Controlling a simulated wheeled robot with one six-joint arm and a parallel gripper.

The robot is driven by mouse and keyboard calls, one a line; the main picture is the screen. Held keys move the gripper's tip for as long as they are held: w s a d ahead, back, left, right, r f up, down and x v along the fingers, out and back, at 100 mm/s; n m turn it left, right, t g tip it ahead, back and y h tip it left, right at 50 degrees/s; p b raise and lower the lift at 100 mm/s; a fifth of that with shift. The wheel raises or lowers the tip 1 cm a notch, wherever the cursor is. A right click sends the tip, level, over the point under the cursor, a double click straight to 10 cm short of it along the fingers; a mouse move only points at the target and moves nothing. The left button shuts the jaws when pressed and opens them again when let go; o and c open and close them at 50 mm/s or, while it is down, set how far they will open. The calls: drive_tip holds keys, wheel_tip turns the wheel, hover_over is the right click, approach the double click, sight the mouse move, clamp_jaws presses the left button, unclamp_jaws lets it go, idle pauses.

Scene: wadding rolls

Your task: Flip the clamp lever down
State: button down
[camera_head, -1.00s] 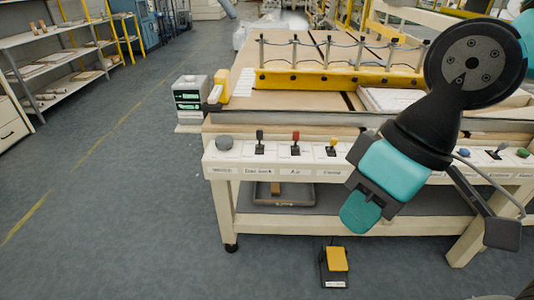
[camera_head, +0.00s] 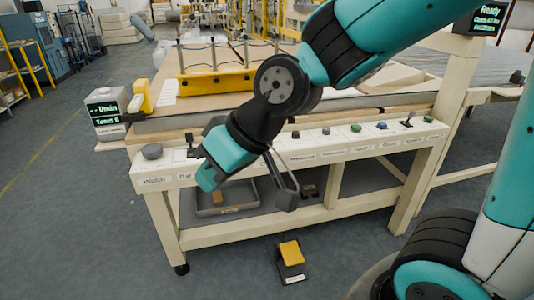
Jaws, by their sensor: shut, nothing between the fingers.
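A white control panel (camera_head: 160,170) runs along the front of the table and carries several levers and knobs. A black lever (camera_head: 190,140) stands up just right of the grey knob. Another dark lever (camera_head: 408,119) stands tilted near the panel's right end. I cannot read a clamp label, so I cannot tell which lever is the clamp lever. My gripper (camera_head: 207,178) is shut and empty. It points down and left in front of the panel, right of the grey knob, and its arm hides the panel's middle left part. I cannot tell whether it touches the panel.
The grey knob (camera_head: 152,151) sits at the panel's left end. A yellow bar (camera_head: 215,82) with upright posts lies on the table. A display box (camera_head: 106,112) stands at the left corner. A yellow foot pedal (camera_head: 290,252) is on the floor. The left floor is clear.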

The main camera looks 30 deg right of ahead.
drive_tip(key=w+d+f+m+t+h+b, duration=0.2)
drive_tip(key=w+d+f+t+b, duration=0.4)
drive_tip(key=w+f, duration=0.25)
drive_tip(key=w+d+f+m+t+h+b, duration=0.1)
drive_tip(key=w+d+f+m+t+b, duration=0.1)
drive_tip(key=w+d+f+t+b, duration=0.45)
drive_tip(key=w+d+f+m+t+h+b, duration=0.2)
drive_tip(key=d+f+h+b, duration=0.1)
drive_tip(key=d+h+b, duration=0.1)
drive_tip(key=w+d+f+m+t+h+b, duration=0.1)
drive_tip(key=d+f+h+b, duration=0.3)
drive_tip(key=d, duration=0.5)
drive_tip(key=shift+w+d+f+m+t+h+b, duration=0.2)
drive_tip(key=shift+w+d+m+t+h+b, duration=0.15)
drive_tip(key=shift+m+h+b, duration=0.5)
drive_tip(key=shift+a, duration=0.1)
